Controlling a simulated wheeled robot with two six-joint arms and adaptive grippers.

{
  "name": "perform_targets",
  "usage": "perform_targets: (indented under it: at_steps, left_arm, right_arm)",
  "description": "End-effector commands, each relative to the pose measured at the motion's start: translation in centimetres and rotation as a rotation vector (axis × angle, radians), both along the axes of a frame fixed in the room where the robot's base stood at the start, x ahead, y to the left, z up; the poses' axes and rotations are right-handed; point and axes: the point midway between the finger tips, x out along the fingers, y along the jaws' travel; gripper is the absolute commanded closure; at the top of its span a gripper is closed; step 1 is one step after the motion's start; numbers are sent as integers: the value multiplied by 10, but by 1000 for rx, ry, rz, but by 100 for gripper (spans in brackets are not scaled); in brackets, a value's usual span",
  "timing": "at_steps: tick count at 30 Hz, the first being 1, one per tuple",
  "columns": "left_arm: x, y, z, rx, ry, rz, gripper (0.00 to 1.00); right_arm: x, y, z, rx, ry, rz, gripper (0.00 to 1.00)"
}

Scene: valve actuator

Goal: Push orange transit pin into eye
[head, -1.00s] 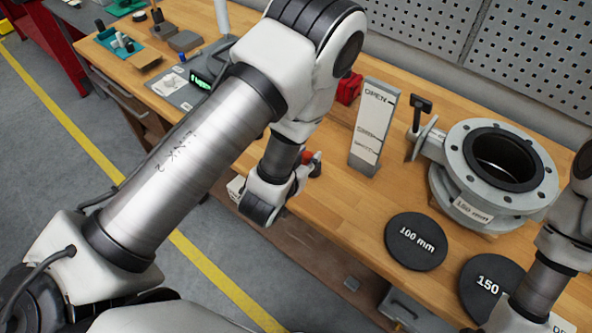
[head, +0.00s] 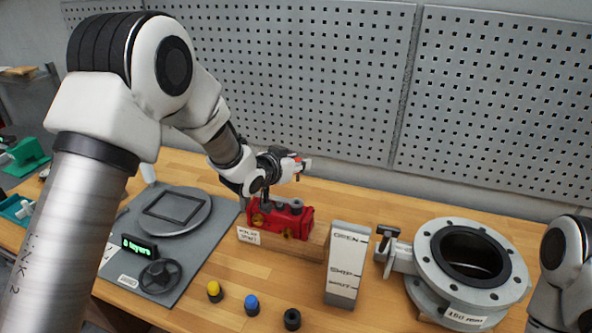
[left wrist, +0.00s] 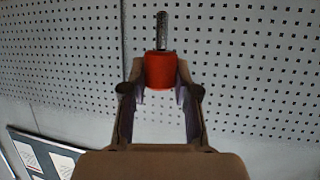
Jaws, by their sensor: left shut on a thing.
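My left gripper (head: 294,163) is in the air above and behind the red actuator body, near the perforated back panel. It is shut on the orange transit pin (left wrist: 159,71), whose orange head sits between the fingertips in the left wrist view. The pin's grey metal shank (left wrist: 161,31) points away from the fingers. The red actuator (head: 285,221) sits on a wooden block, with brass-coloured fittings on its front. It is clear of the gripper. I cannot make out the eye at this size. My right gripper is out of view; only part of that arm shows at the right edge.
A grey flanged valve (head: 420,268) stands at right. An upright OPEN/SHIP gauge (head: 346,265) is right of the actuator. Yellow, blue and black-topped pegs (head: 252,305) stand in front. A grey mat (head: 205,245) with a round plate and handwheel lies left. A perforated panel (head: 300,75) closes the back.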

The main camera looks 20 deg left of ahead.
Motion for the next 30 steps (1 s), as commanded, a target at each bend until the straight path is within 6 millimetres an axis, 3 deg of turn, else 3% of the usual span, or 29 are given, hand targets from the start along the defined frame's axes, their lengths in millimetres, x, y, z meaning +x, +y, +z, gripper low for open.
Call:
perform_targets:
  at_steps: [7, 21, 30]
  left_arm:
    - [-1, 0, -8, 3, -1, 1, 100]
    - [-1, 0, -56, 1, -1, 1, 100]
    - [0, 0, -58, 1, -1, 1, 100]
  right_arm:
    - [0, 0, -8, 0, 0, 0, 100]
    - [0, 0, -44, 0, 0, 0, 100]
    - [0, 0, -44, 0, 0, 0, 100]
